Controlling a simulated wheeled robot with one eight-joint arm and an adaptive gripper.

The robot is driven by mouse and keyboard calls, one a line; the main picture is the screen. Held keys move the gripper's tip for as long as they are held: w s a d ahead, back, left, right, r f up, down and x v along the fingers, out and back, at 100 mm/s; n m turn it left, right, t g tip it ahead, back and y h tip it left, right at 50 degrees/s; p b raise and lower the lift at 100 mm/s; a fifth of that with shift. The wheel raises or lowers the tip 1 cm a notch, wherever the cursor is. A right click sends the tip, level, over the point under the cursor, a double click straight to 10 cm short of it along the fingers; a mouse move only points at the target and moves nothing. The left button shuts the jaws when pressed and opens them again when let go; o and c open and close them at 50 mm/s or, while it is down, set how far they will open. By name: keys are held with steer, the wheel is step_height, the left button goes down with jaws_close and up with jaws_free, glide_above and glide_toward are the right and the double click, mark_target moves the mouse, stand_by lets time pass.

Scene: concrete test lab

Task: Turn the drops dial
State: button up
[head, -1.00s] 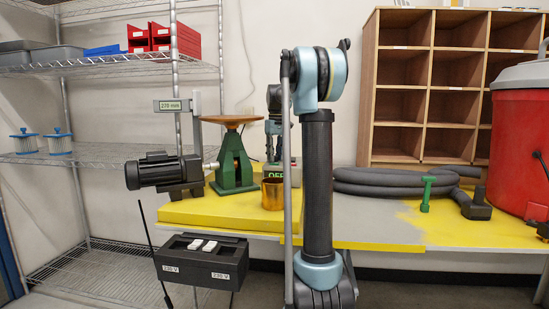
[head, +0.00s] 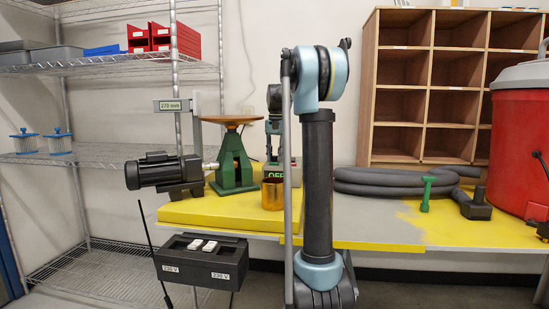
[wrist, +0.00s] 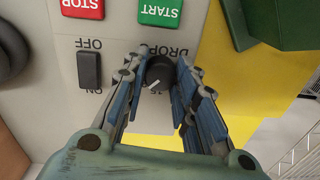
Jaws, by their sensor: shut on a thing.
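The drops dial (wrist: 160,73) is a round black knob with a white pointer line, on a pale panel (wrist: 118,22) in the wrist view. The line points to the lower left of the picture. The DROPS label and some figures beside the knob are partly covered by my fingers. My gripper (wrist: 159,82) is shut on the dial, one blue-grey finger on each side. In the head view my gripper is mostly hidden behind my arm, near the back of the yellow-topped bench (head: 390,231).
The panel also has a black OFF/ON rocker switch (wrist: 89,70), a red STOP button (wrist: 83,8) and a green START button (wrist: 160,12). A green stand (head: 235,172), a motor (head: 158,172) and a copper-coloured cup (head: 272,197) are on the bench. A hose (head: 385,183) lies right.

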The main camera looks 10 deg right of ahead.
steer(key=shift+m, duration=0.4)
steer(key=o, duration=1.1)
step_height(320, 180, up, 12)
steer(key=shift+d+f, duration=0.1)
stand_by(0.4)
